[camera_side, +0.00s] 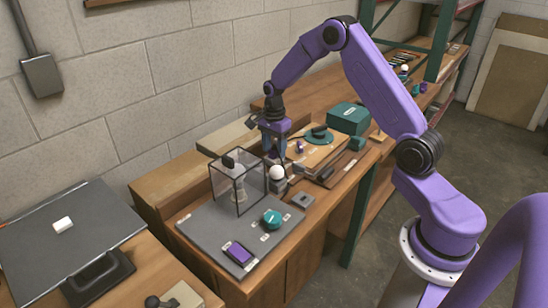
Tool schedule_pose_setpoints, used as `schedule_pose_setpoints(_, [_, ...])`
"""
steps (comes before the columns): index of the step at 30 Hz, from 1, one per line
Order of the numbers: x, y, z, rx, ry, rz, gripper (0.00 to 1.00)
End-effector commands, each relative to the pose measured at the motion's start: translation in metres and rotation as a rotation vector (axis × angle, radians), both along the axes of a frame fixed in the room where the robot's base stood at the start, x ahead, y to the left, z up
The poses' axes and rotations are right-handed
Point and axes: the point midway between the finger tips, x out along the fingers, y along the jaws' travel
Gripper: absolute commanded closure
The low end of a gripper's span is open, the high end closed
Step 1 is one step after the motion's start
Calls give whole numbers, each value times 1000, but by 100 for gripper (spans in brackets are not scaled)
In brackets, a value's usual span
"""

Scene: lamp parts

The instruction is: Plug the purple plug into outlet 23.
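My gripper (275,148) points down over the middle of the workbench, behind and just above a white ball (276,172). Its fingertips are small and partly hidden, so I cannot tell whether it is open, shut or holding something. A small purple piece (299,147) shows on the wooden board just right of my gripper; it may be the purple plug, but it is too small to be sure. Small pale labels lie on the grey mat and near the boards, but their numbers are unreadable. I cannot tell which thing is outlet 23.
A clear box with dark edges (222,192) stands on the grey mat (205,228), left of my gripper. A teal box (349,118) stands at right. A block wall is behind.

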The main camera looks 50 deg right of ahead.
Motion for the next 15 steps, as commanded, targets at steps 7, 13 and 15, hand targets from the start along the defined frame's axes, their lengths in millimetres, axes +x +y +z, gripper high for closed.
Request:
schedule_pose_setpoints(7, [1,0,2,0,-2,0,46])
schedule_pose_setpoints(13, [2,0,23,-1,-6,0,46])
schedule_pose_setpoints(15, [2,0,37,-1,-7,0,46])
